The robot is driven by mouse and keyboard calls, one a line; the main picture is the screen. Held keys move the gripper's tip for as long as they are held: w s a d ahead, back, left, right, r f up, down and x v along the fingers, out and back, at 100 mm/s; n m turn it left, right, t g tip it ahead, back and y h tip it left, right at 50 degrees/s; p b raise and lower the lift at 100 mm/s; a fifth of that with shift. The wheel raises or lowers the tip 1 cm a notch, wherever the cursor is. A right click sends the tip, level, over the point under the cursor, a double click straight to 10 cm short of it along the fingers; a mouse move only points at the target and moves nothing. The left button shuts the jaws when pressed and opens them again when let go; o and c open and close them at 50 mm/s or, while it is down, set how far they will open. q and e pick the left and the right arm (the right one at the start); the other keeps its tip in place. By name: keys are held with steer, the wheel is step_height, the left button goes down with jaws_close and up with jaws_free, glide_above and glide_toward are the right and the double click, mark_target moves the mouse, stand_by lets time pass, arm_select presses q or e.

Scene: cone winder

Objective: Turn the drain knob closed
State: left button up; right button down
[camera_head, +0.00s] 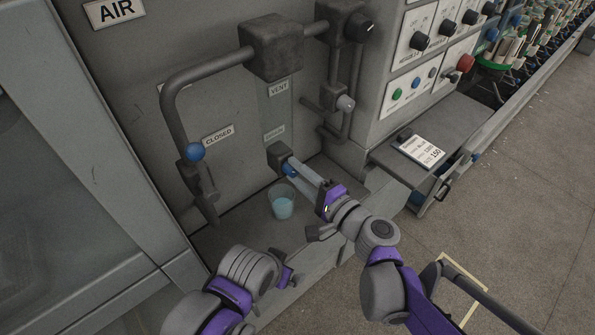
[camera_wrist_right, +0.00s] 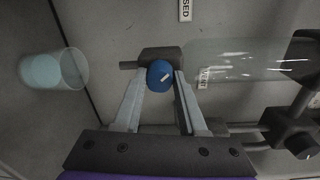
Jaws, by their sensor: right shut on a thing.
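The drain knob (camera_head: 290,169) is blue and sits on a dark block low on the grey machine panel. In the right wrist view the knob (camera_wrist_right: 160,77) shows a short white mark, slanted in the picture. My right gripper (camera_head: 296,174) is shut on the knob, with one pale finger on each side of it in the right wrist view (camera_wrist_right: 159,88). The fingers partly hide the knob in the head view. My left gripper (camera_head: 288,277) is low in the head view, apart from the panel, and its jaw opening is unclear.
A second blue knob (camera_head: 196,152) is on the pipe beside a CLOSED label (camera_head: 218,134). A grey control box (camera_head: 425,60) stands at right.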

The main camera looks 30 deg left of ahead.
steer(key=shift+n, duration=0.4)
steer(key=shift+c, duration=2.3)
jaws_free()
steer(key=v, duration=1)
steer(key=shift+s+d, duration=0.25)
steer(key=shift+d, duration=0.1)
steer(key=shift+r, duration=0.1)
